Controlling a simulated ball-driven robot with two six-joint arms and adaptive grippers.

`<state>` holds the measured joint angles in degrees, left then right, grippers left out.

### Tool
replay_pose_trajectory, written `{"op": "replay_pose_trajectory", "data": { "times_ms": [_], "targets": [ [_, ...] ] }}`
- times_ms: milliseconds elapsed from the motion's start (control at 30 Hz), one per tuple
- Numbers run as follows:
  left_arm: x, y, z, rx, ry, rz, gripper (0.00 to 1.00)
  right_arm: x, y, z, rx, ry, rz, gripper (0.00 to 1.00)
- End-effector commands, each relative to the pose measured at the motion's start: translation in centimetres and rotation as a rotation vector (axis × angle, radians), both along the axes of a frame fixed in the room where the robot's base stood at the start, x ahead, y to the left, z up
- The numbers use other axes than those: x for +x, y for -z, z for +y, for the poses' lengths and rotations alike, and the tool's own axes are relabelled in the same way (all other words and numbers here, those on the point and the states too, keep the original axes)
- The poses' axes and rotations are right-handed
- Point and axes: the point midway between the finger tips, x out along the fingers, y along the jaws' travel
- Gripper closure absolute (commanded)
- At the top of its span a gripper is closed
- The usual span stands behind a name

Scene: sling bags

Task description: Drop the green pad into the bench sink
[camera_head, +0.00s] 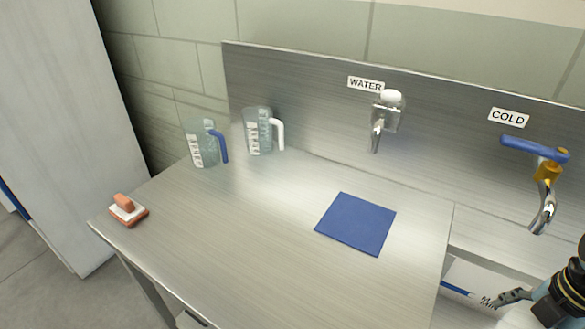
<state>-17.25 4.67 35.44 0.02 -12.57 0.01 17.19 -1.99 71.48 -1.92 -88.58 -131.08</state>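No green pad shows in the head view. A flat, square dark blue pad (356,222) lies on the steel bench top, right of the middle. The bench sink (488,254) is the recess at the lower right, beyond the bench top's right edge; only part of it shows. My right gripper (512,298) is at the lower right corner, over the sink area and cut off by the frame. I cannot tell whether it is open or holds anything. My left gripper is out of view.
A jug with a blue handle (201,146) and one with a white handle (258,131) stand at the back left. An orange and white brush (128,210) lies near the left corner. A water tap (384,117) and blue-handled cold tap (545,180) project from the backsplash.

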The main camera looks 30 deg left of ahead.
Motion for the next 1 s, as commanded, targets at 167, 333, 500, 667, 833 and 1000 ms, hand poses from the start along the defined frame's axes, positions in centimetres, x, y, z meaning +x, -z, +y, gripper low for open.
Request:
{"op": "replay_pose_trajectory", "data": {
  "times_ms": [167, 333, 500, 667, 833, 1000],
  "targets": [
    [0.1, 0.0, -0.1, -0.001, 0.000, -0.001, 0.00, 0.1, -4.2, 0.0, 0.000, 0.000, -0.006, 0.02],
    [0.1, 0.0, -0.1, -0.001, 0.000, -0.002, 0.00, 0.1, -7.5, 0.0, 0.001, -0.001, -0.004, 0.02],
    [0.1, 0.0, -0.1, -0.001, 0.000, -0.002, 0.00, 0.0, -9.2, 0.0, 0.001, -0.001, -0.001, 0.02],
    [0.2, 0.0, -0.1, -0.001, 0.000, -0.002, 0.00, 0.0, -9.5, 0.0, 0.001, -0.001, -0.001, 0.02],
    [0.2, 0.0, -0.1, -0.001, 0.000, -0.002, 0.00, 0.0, -9.5, 0.0, 0.001, 0.000, -0.001, 0.02],
    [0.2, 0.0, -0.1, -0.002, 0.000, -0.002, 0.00, 0.0, -9.5, 0.0, 0.001, 0.000, -0.001, 0.02]
  ]
}}
